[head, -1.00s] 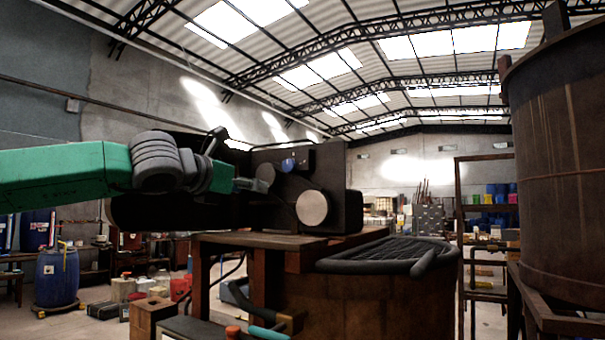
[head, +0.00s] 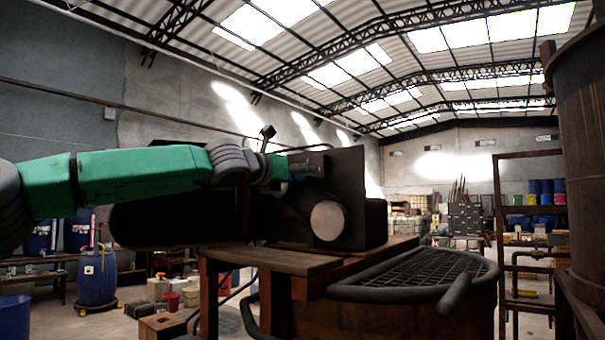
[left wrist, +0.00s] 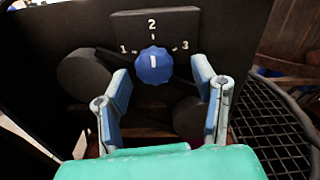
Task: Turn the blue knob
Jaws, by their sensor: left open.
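The blue knob (left wrist: 154,67) sits on a dark panel below a plate (left wrist: 155,27) marked 1, 2 and 3. Its white line stands upright, towards 2. In the left wrist view my left gripper (left wrist: 160,72) is open, its two blue-padded fingers apart on either side of the knob in the picture. I cannot tell whether they touch it. In the head view the left gripper (head: 300,168) is at the face of the panel (head: 347,185), and it hides the knob. My right gripper is not in view.
A round grey disc (head: 328,220) is on the machine below the gripper. A vat with a dark grate (head: 425,272) stands in front, beside a wooden stand (head: 275,259). A large brown vat (head: 590,150) stands at the right.

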